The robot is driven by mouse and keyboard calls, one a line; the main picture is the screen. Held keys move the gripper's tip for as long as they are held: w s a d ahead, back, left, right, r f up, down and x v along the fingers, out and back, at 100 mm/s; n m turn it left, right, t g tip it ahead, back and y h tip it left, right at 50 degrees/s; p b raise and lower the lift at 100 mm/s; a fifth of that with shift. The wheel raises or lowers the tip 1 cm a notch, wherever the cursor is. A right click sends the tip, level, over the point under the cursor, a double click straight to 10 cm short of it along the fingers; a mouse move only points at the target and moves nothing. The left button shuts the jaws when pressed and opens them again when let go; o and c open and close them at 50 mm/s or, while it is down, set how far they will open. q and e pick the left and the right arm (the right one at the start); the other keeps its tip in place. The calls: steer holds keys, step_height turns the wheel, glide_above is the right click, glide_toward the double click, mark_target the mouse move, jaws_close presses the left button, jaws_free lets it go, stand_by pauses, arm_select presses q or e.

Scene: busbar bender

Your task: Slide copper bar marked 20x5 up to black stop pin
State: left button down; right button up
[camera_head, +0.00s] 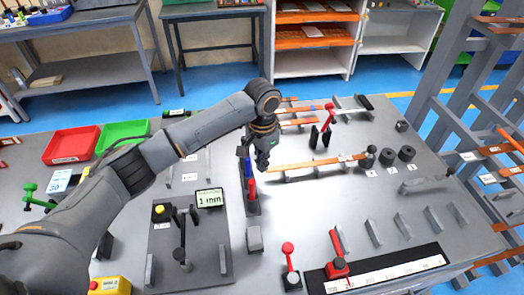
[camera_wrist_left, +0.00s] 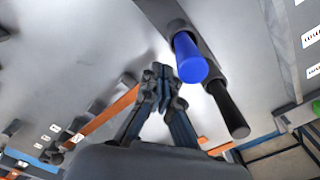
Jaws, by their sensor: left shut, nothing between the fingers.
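A long copper bar (camera_head: 310,163) lies across low grey supports in the middle of the table in the head view. A small white tag is near its right end, too small to read. A dark round-topped post (camera_head: 369,154) stands at that end; I cannot tell whether they touch. My left gripper (camera_head: 263,164) is shut and empty at the bar's left end. In the left wrist view the closed fingertips (camera_wrist_left: 161,88) are beside the copper bar (camera_wrist_left: 108,112); contact is unclear. A blue cylinder (camera_wrist_left: 189,62) and a black cylinder (camera_wrist_left: 228,108) are close by. My right gripper is not in view.
Black cylinders (camera_head: 406,153) stand right of the bar. A red-handled lever (camera_head: 329,114) and other copper bars (camera_head: 304,122) are behind it. A timer display (camera_head: 209,198) is at left; red (camera_head: 71,145) and green (camera_head: 122,135) trays are farther left.

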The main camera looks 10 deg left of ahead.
arm_select(q)
step_height(320, 180, down, 4)
steer(key=shift+w+f, duration=0.1)
steer(key=shift+w, duration=0.05)
steer(key=shift+f, duration=0.1)
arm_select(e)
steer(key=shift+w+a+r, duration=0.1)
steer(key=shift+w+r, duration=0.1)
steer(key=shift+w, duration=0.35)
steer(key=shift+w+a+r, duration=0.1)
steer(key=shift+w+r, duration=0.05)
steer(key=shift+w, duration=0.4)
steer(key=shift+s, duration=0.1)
